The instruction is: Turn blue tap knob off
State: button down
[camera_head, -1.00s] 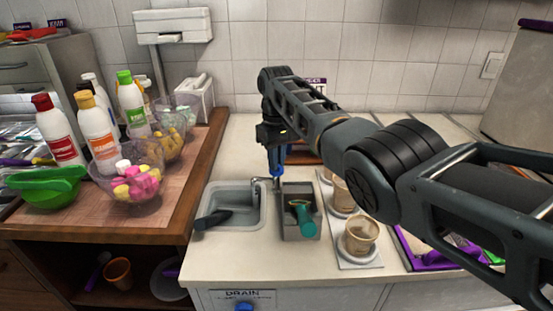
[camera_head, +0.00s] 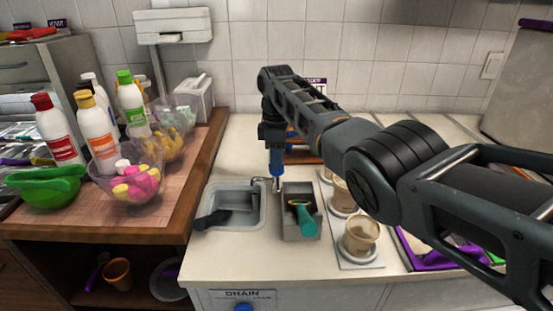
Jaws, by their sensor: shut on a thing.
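My gripper (camera_head: 277,172) points straight down at the tap behind the right side of the small sink. It is shut on the blue tap knob, and blue shows at its tip. The picture is too small to separate the knob from the fingers, which largely hide it. The metal tap spout (camera_head: 262,181) reaches left over the sink (camera_head: 238,190). I cannot tell whether water is running.
A dark-handled tool (camera_head: 212,219) lies in the sink. A grey bin (camera_head: 303,231) with a teal-handled scoop (camera_head: 305,216) stands just right. Cups (camera_head: 360,236) stand farther right. Another blue knob (camera_head: 243,307) is below the counter front. Bottles and bowls crowd the left table (camera_head: 150,222).

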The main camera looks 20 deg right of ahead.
jog(key=shift+n, duration=0.6)
jog(key=c, duration=1.1)
grip_release()
jog(key=shift+c, duration=0.2)
jog(key=shift+r, duration=0.1)
notch_tip(320, 180, up, 8)
jog(key=shift+f+b, duration=0.15)
jog(key=shift+b, duration=0.25)
jog(key=shift+s+f, duration=0.1)
